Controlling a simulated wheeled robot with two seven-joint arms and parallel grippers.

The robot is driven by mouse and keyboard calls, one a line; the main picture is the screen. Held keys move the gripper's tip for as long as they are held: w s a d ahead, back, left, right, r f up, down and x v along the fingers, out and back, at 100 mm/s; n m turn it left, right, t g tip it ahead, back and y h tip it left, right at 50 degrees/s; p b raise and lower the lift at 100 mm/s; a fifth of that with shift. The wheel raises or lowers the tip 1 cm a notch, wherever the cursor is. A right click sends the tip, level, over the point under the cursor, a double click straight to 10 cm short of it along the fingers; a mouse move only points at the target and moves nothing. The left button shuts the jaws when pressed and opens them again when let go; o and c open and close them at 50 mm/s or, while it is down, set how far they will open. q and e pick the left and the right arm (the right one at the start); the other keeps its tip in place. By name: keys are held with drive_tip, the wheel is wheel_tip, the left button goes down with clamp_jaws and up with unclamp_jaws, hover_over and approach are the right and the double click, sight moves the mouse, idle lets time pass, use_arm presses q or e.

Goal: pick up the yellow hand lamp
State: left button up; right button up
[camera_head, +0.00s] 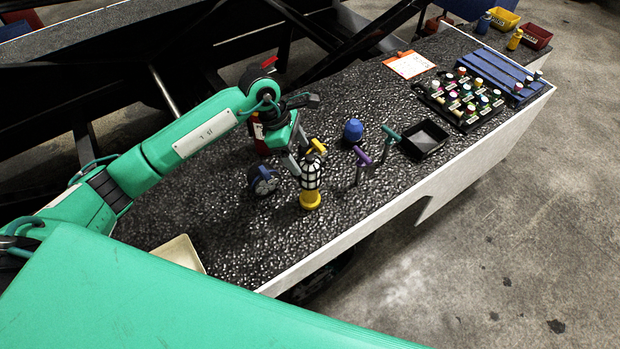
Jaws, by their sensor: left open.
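The yellow hand lamp (310,199) stands upright on the dark speckled bench top (230,215). It has a yellow base, a black-and-white caged middle and a yellow top. My left gripper (297,157) is open, with its grey fingers pointing down at the upper left side of the lamp. The fingers overlap the lamp's top in the picture. I cannot tell whether they touch it or whether the lamp is between them. My right gripper is not in view.
A dark blue round item (263,181) stands left of the lamp. A blue knob-like object (353,131), a purple-handled tool (362,158), a green-handled tool (390,136) and a black tray (425,139) are to the right. A red item (260,136) stands behind my arm.

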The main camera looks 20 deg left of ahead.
sight(304, 161)
use_arm(q)
drive_tip(key=shift+x, duration=1.15)
drive_tip(key=shift+w+d+f+p, duration=0.15)
drive_tip(key=shift+d+f+p, duration=0.15)
drive_tip(key=shift+f+p, duration=0.5)
drive_tip(key=p+x, duration=0.2)
drive_tip(key=shift+w+d+f, duration=0.1)
drive_tip(key=shift+d+f, duration=0.3)
drive_tip(key=shift+f, duration=0.4)
drive_tip(key=c, duration=1.4)
drive_tip(key=shift+c, duration=0.7)
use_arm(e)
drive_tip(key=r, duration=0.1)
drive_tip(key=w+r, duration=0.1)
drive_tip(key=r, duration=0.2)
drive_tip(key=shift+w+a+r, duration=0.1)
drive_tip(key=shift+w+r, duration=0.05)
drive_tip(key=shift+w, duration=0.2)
use_arm(q)
drive_tip(key=shift+r, duration=0.15)
